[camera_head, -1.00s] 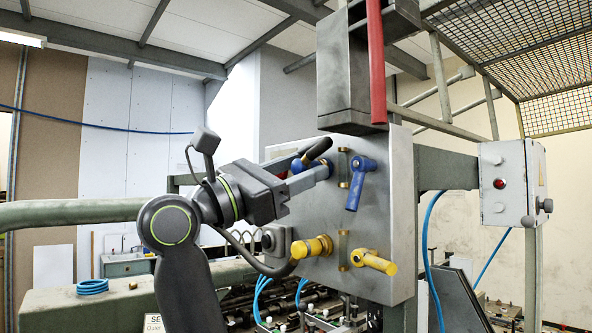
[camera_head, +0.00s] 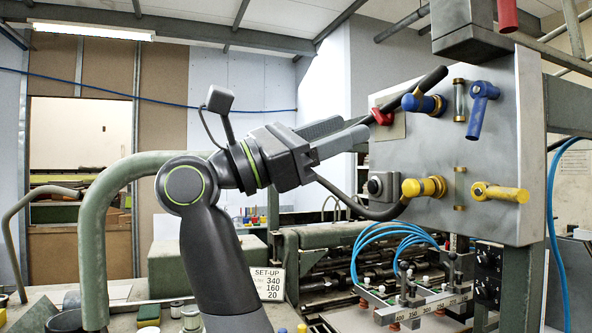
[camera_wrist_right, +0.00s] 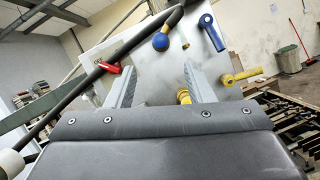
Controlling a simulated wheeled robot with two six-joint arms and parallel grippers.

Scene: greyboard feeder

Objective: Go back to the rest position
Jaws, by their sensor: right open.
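My right gripper (camera_head: 350,135) is in the middle of the head view, left of the grey valve panel (camera_head: 510,140). In the right wrist view its two fingers (camera_wrist_right: 160,80) stand apart, with nothing between them but the panel behind. The panel carries a blue knob (camera_head: 425,104), a blue lever (camera_head: 480,108) pointing down, a yellow knob (camera_head: 424,187) and a yellow lever (camera_head: 500,193) lying about level. The gripper looks clear of the knobs and levers. My left gripper is not in view.
Below are machine rails with blue hoses (camera_head: 385,235), a SET-UP sign (camera_head: 268,283) and small jars (camera_head: 190,316). The space left of the arm is fairly open.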

